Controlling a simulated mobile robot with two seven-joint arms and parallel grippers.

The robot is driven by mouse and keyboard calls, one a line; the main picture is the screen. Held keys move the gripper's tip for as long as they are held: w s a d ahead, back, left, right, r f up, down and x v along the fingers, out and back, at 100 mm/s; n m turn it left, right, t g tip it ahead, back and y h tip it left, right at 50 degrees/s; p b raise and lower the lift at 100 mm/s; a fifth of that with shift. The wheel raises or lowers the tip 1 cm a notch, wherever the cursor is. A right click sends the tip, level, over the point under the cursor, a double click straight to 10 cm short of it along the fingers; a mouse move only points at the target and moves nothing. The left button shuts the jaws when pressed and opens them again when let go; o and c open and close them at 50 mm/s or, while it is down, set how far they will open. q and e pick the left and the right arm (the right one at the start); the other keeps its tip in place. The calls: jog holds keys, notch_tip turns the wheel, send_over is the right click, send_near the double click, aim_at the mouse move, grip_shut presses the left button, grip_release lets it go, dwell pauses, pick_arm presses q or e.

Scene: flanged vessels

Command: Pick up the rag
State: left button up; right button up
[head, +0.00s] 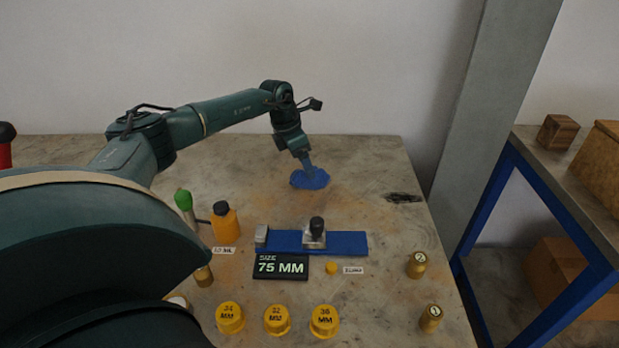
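The blue rag (316,182) lies crumpled on the worktable (365,165), towards its back. My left arm comes in from the left and reaches over the table. My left gripper (308,169) points down at the rag, with its tips at the rag's upper part. The fingers are small and overlap the rag in the picture, so I cannot tell whether they are open, shut or gripping cloth. My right gripper is out of view.
In front of the rag are a blue fixture (348,243), a size sign (281,266), an orange bottle (225,222) and a green-topped tool (184,200). Several yellow caps (277,319) and brass weights (417,264) stand nearer. A blue-framed shelf (530,195) is at right.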

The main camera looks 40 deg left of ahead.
pick_arm(q)
jog(key=x, duration=0.4)
jog(key=shift+d+f, duration=0.25)
jog(key=shift+f, duration=0.1)
jog(key=c, duration=1.1)
